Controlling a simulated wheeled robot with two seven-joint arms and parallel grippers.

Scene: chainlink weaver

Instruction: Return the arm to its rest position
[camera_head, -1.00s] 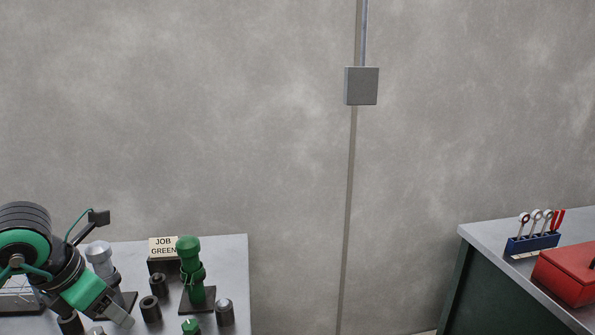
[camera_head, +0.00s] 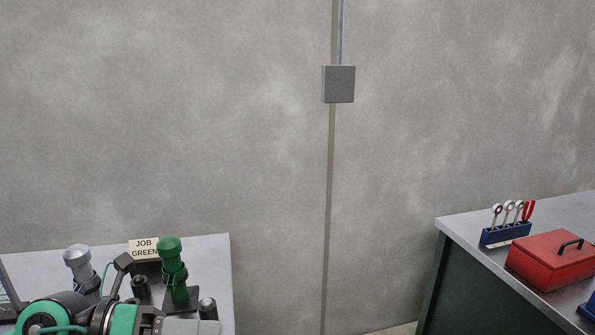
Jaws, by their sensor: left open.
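My left arm comes in at the bottom left, black and green. The lower part of the gripper is cut off by the frame. My right gripper is out of view.
The left bench (camera_head: 215,262) carries a green post (camera_head: 171,262), a silver-topped post (camera_head: 78,262), dark cylinders (camera_head: 208,308) and a "JOB GREEN" sign (camera_head: 144,248). The right bench holds a red toolbox (camera_head: 545,262) and a blue tool rack (camera_head: 506,234). A gap separates the benches.

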